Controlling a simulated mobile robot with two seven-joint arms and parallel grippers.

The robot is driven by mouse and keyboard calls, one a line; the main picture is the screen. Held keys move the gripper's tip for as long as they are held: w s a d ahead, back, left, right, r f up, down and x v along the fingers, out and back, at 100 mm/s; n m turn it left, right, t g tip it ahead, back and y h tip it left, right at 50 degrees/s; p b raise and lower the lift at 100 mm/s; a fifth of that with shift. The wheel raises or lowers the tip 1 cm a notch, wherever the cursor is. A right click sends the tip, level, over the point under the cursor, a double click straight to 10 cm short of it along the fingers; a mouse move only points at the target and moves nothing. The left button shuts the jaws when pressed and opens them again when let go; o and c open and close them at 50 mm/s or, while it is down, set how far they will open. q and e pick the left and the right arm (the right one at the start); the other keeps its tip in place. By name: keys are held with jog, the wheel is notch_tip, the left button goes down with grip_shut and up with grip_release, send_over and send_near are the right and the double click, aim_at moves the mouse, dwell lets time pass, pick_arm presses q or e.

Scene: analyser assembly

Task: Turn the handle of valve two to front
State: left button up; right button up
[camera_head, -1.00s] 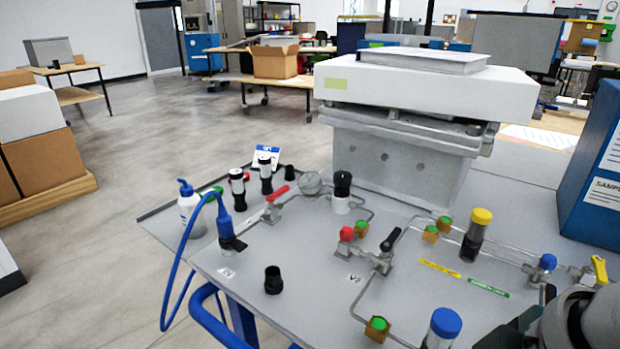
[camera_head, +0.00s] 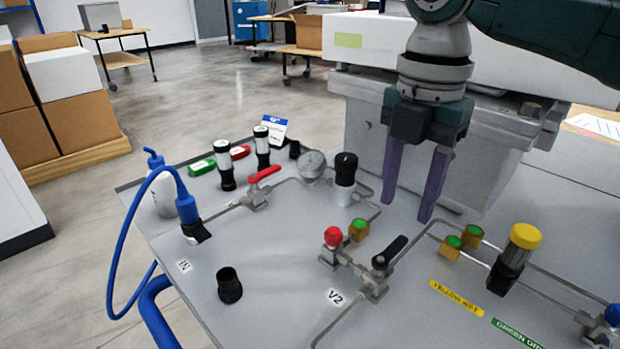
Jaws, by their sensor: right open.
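Valve two (camera_head: 374,287) is mounted on the grey panel beside a label reading V2 (camera_head: 335,297). Its black handle (camera_head: 391,252) slants up and to the right from the valve body. My right gripper (camera_head: 407,207) comes down from the upper right with two purple fingers pointing down. The fingers are apart with nothing between them. They are above and behind the black handle in the picture, not touching it. My left gripper is not in view.
A red knob (camera_head: 333,237) and a green-topped fitting (camera_head: 358,230) sit close left of the handle. A pressure gauge (camera_head: 312,164), a red-handled valve (camera_head: 262,180) and a yellow-capped filter (camera_head: 515,258) stand around. Thin pipes run across the panel (camera_head: 290,260). A black cup (camera_head: 229,285) stands at front left.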

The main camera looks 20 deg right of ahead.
aim_at(396, 245)
notch_tip(396, 245, down, 7)
jog(key=shift+r+b, duration=0.2)
jog(key=shift+b, duration=0.35)
jog(key=shift+c, duration=0.3)
grip_shut()
